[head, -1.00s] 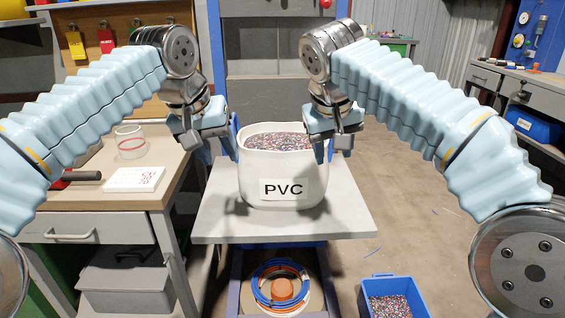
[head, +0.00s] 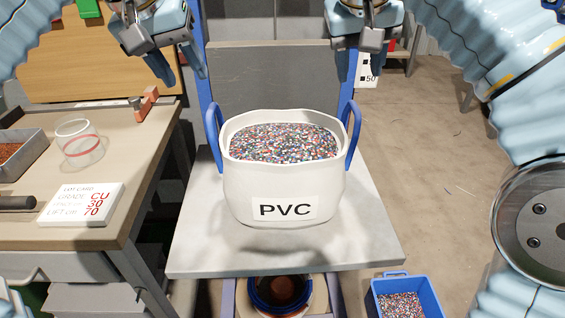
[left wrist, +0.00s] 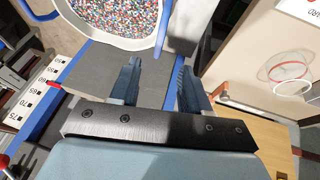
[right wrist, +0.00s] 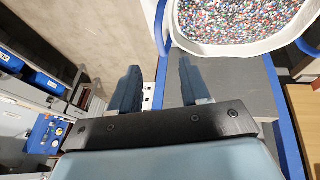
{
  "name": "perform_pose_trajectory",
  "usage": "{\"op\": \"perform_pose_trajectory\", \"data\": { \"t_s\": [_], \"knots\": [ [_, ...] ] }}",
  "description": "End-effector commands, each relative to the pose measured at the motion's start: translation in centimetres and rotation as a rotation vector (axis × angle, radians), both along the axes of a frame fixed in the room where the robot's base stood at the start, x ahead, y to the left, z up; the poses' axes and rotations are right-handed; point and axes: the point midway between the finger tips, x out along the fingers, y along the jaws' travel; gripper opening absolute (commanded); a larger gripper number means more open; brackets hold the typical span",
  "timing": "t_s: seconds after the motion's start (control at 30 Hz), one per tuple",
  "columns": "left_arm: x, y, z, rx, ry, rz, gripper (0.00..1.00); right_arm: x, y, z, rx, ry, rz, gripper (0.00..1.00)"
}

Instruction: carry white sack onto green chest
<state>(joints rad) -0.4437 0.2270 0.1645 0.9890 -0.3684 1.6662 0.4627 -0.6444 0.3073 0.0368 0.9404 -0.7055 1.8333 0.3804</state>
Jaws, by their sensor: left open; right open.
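The white sack (head: 284,190), labelled PVC, stands upright on a grey platform (head: 200,250). It is filled with multicoloured granules and has a blue handle standing up on each side. My left gripper (head: 182,76) is open and empty, above and beyond the left handle (head: 213,137). My right gripper (head: 356,82) is open and empty, above and beyond the right handle (head: 353,134). Neither touches the sack. The sack also shows at the top of the left wrist view (left wrist: 140,40) and the right wrist view (right wrist: 245,50). I see no green chest clearly in the current views.
A workbench (head: 130,190) on the left holds a glass beaker (head: 78,142), a lot card (head: 82,203) and a metal tray (head: 22,150). A blue bin of granules (head: 403,297) stands on the floor at right. Floor right of the platform is mostly clear.

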Motion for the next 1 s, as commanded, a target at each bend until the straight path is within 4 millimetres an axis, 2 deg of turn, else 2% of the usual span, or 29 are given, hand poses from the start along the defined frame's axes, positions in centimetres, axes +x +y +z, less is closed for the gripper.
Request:
{"op": "perform_pose_trajectory", "data": {
  "t_s": [0.23, 0.37, 1.0],
  "knots": [
    [0.0, 0.0, -0.1, 0.0, 0.0, 0.0, 0.47, 0.0, 0.0, -0.1, 0.0, 0.0, 0.0, 0.46],
    [0.3, -0.1, -0.8, 0.001, 0.002, 0.0, 0.47, 0.3, -0.2, -0.7, -0.002, 0.0, -0.001, 0.46],
    [4.5, -2.2, -11.0, 0.002, 0.003, 0.0, 0.47, 4.5, -2.3, -10.9, -0.001, 0.002, -0.001, 0.46]
  ]
}}
